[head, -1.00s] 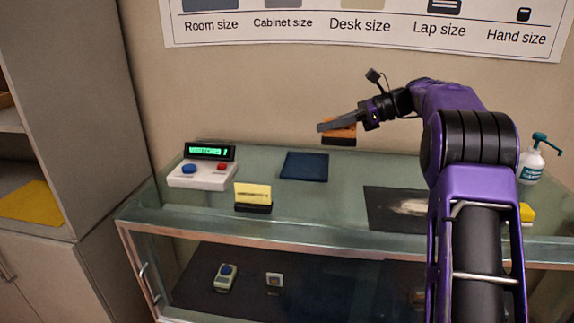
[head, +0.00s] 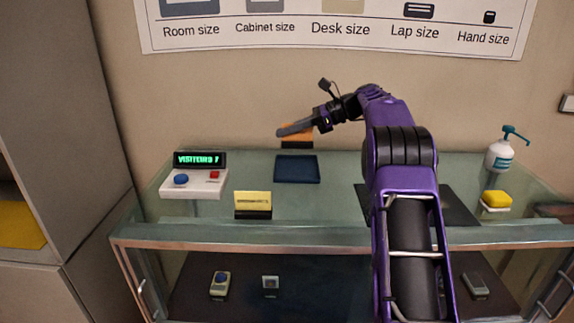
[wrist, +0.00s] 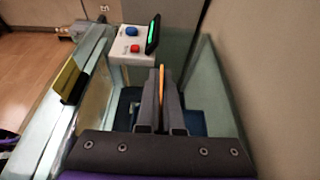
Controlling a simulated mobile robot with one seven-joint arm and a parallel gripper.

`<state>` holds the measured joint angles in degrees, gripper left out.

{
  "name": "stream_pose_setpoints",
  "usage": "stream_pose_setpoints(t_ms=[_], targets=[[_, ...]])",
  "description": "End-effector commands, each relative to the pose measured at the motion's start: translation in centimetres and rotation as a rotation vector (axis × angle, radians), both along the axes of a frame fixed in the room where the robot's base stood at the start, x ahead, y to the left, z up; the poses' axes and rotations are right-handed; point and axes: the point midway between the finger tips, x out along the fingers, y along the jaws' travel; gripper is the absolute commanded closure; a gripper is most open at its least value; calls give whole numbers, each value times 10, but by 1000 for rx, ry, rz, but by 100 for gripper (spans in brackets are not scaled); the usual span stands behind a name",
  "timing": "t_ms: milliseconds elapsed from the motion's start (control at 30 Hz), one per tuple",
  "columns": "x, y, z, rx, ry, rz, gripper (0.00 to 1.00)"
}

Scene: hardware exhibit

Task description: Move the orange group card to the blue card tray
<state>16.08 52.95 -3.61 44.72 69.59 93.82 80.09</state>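The orange group card (head: 298,130) has a black base (head: 297,145) under it. My gripper (head: 284,132) is shut on the card, partly covering it in the head view. In the wrist view the card (wrist: 161,84) shows as a thin upright orange edge between my two fingers (wrist: 160,100). The blue card tray (head: 297,169) is a flat dark-blue tray on the glass case top. In the head view the card is just above and behind the tray's far edge, apparently raised. In the wrist view the tray (wrist: 194,122) shows beneath my fingers, mostly hidden by them.
A white button box (head: 194,183) with a lit display is left of the tray. A yellow card in a black holder (head: 253,211) stands near the front edge. A dark mat (head: 457,208), yellow sponge (head: 496,199) and pump bottle (head: 500,155) are to the right. The wall is close behind.

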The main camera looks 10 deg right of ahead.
Motion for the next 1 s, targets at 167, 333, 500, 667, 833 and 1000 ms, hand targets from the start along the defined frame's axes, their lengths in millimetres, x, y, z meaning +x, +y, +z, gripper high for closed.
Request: stream_pose_setpoints(t_ms=[167, 333, 500, 667, 833, 1000], targets=[[0, 1, -36, 0, 5, 0, 100], [0, 0, -49, 0, 2, 0, 100], [0, 1, -70, 0, 5, 0, 100], [0, 1, -84, 0, 1, 0, 100], [0, 1, -83, 0, 0, 0, 100], [0, 0, -86, 0, 1, 1, 93]])
